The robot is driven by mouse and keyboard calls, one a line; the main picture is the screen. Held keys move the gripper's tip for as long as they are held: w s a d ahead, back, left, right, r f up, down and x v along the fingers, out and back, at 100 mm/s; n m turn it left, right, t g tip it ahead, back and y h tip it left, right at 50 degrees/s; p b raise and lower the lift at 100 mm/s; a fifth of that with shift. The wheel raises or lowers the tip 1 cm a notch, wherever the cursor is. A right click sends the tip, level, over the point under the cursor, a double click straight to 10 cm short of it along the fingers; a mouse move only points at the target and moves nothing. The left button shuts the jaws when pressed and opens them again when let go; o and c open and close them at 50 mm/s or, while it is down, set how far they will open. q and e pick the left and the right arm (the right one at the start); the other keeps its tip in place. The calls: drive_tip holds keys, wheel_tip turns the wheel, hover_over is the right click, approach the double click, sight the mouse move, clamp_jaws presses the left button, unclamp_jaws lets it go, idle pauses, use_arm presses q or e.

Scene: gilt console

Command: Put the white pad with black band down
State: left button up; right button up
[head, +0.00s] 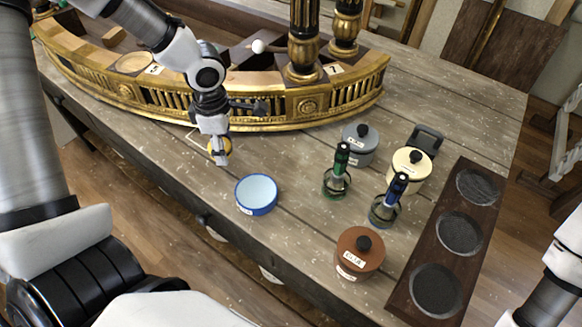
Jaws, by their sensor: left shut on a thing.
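My left gripper (219,150) reaches down in front of the gilt console's curved front, above the wooden table. It is shut on a small rounded piece (213,146) that looks yellow-gold with some white. The fingers hide part of it, and I cannot make out a black band. I cannot tell whether the piece touches the table. A faint pale outline (199,136) lies on the table beside it. Of my right arm only links show at the right edge; its gripper is out of view.
The gilt console (308,106) stands behind. A blue round tin (256,194) sits to the right and nearer. Further right are green- and blue-handled tools, grey (360,143), cream (410,166) and brown (359,252) lidded pots, and a dark board (453,205) with three round recesses.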

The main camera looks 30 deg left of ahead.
use_arm(q)
drive_tip(key=shift+s+f+n, duration=0.1)
drive_tip(key=shift+n, duration=0.2)
drive_tip(key=shift+d+p, duration=0.15)
drive_tip(key=shift+p, duration=0.2)
drive_tip(key=p, duration=0.7)
hover_over(294, 167)
drive_tip(key=s+a, duration=0.3)
drive_tip(key=a, duration=0.1)
drive_tip(key=shift+w+a+f, duration=0.2)
drive_tip(key=shift+f, duration=0.05)
drive_tip(key=d, duration=0.1)
drive_tip(key=w+d+p, duration=0.1)
drive_tip(key=w+d, duration=0.1)
drive_tip(key=d, duration=0.1)
drive_tip(key=shift+w+f, duration=0.2)
drive_tip(key=shift+f, duration=0.2)
drive_tip(key=shift+w+d+f+p, duration=0.1)
drive_tip(key=shift+d+f+p, duration=0.05)
drive_tip(key=shift+d+p, duration=0.15)
wheel_tip(294, 167, down, 3)
drive_tip(key=shift+a+f+p, duration=0.1)
drive_tip(key=shift+f+p, duration=0.05)
drive_tip(key=shift+p, duration=0.6)
drive_tip(key=shift+f, duration=0.3)
drive_tip(key=o, duration=1.2)
drive_tip(key=shift+r, duration=0.1)
